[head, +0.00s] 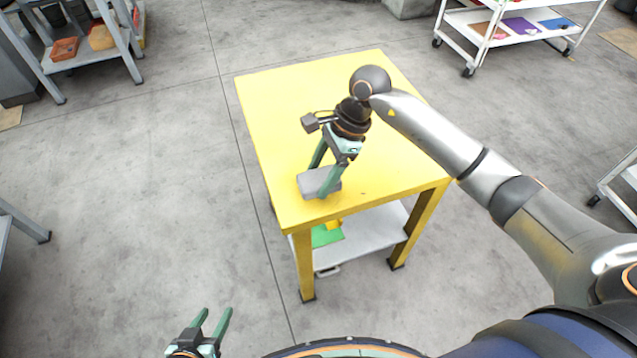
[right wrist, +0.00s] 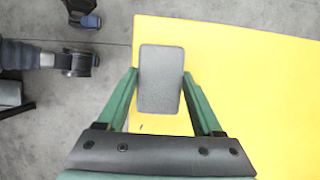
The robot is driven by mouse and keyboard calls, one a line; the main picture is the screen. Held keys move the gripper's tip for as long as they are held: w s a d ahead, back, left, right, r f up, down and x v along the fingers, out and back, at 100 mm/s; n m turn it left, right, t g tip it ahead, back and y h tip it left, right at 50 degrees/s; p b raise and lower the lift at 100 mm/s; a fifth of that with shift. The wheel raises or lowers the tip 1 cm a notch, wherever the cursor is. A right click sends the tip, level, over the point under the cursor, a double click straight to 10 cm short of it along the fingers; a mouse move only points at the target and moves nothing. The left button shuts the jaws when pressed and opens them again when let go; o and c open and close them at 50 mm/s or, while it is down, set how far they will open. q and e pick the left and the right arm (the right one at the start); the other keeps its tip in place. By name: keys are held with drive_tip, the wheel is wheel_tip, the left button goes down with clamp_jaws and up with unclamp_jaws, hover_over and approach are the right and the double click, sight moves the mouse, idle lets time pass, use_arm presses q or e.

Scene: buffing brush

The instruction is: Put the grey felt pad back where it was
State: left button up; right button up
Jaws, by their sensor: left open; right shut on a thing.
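The grey felt pad (head: 312,184) is a flat, rounded rectangular block near the front left corner of the yellow table (head: 290,97). My right gripper (head: 322,183) is shut on it, with one green finger at each side. In the right wrist view the pad (right wrist: 161,80) sits between the two fingers of my right gripper (right wrist: 161,92), over the table's edge region. I cannot tell whether the pad touches the tabletop. My left gripper (head: 214,318) is open and empty, low in the head view, away from the table.
The rest of the yellow tabletop is clear. A lower shelf (head: 365,235) under it holds a green sheet (head: 326,236) and something yellow. A grey shelf unit with boxes (head: 65,48) stands at the upper left. A white cart (head: 505,38) with coloured sheets stands at the upper right.

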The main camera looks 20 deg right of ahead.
sight(319, 184)
drive_tip(key=shift+w+a+f, duration=0.2)
drive_tip(key=shift+w+f, duration=0.1)
drive_tip(key=shift+f, duration=1.6)
drive_tip(key=shift+f, duration=0.1)
drive_tip(key=o, duration=1.2)
drive_tip(key=v, duration=1.2)
drive_tip(key=shift+p, duration=0.35)
